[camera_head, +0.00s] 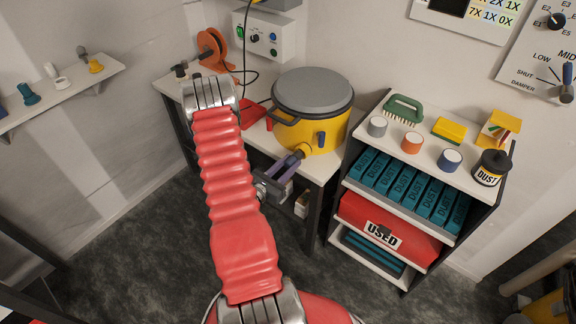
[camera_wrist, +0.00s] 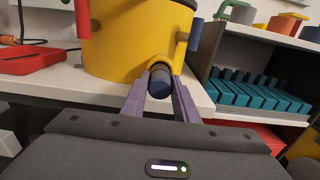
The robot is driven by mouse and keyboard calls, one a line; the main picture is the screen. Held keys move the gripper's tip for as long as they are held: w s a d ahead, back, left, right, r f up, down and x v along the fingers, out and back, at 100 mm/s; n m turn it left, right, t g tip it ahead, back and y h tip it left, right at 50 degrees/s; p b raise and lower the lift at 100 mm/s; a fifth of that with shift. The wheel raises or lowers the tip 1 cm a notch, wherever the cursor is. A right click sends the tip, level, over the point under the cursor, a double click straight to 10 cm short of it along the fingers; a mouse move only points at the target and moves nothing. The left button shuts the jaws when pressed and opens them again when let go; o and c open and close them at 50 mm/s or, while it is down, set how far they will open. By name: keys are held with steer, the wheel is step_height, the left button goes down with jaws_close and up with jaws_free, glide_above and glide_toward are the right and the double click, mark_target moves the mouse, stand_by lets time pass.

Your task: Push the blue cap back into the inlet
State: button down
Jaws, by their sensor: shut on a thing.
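A yellow drum (camera_head: 318,131) with a grey lid stands on the white bench. Its short yellow inlet (camera_head: 305,149) sticks out low on the front. My gripper (camera_head: 291,161) reaches in from the lower left, just in front of the inlet. In the wrist view its two purple fingers (camera_wrist: 160,88) lie on either side of the dark blue cap (camera_wrist: 160,84) and are shut on it. The cap is lined up in front of the drum (camera_wrist: 125,45), at the inlet. The fingers and cap hide most of the inlet, so I cannot tell how deep the cap sits.
A blue latch (camera_head: 322,139) is on the drum's side. A rack (camera_head: 395,180) with dust boxes, cups and a red used box stands close on the right. A control box (camera_head: 264,35) and an orange reel (camera_head: 212,45) are behind. A shelf (camera_head: 60,92) hangs at left.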

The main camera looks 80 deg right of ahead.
mark_target(294, 159)
steer(key=shift+x, duration=1.55)
steer(key=c, duration=1.3)
jaws_free()
steer(key=shift+a, duration=0.2)
steer(key=v, duration=1.3)
steer(key=shift+w+a, duration=0.2)
steer(key=shift+w, duration=0.05)
steer(key=shift+f, duration=0.1)
